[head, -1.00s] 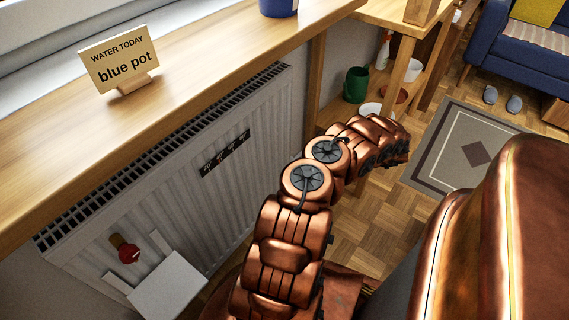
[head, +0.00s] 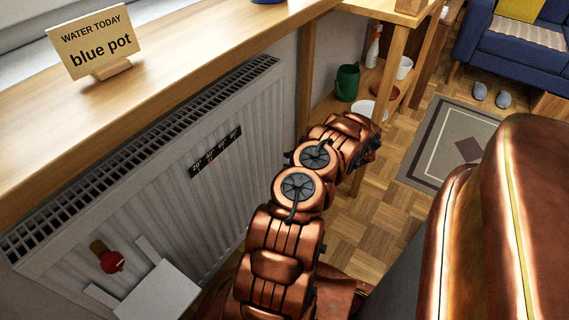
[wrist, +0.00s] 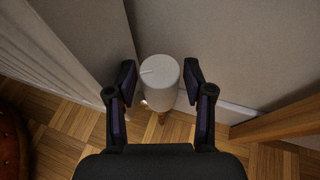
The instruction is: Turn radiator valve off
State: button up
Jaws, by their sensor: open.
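The white radiator valve knob (wrist: 160,84) shows in the wrist view, a round-topped cylinder with a dark line on the left of its end face. A brass-coloured part shows below it. My gripper (wrist: 160,76) is open, with one dark finger on each side of the knob. The gaps look narrow, and I cannot tell whether either finger touches it. In the head view the white ribbed radiator (head: 150,170) runs under the wooden sill. My arm's far end hides the gripper and the white knob there.
A red knob (head: 112,262) sits at the radiator's near end, beside a white box-like thing (head: 158,293). A sign reading "WATER TODAY blue pot" (head: 95,42) stands on the sill (head: 190,60).

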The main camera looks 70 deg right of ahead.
jog(key=c, duration=0.9)
jog(key=shift+o, duration=0.2)
jog(key=shift+w+d+r, duration=0.1)
jog(key=shift+w, duration=0.1)
jog(key=shift+d+n+y+p, duration=0.1)
jog(key=shift+n+y+p, duration=0.2)
jog(key=shift+y+p, duration=0.1)
jog(key=shift+n+y, duration=0.3)
jog(key=shift+d+r, duration=0.1)
jog(key=shift+d, duration=0.1)
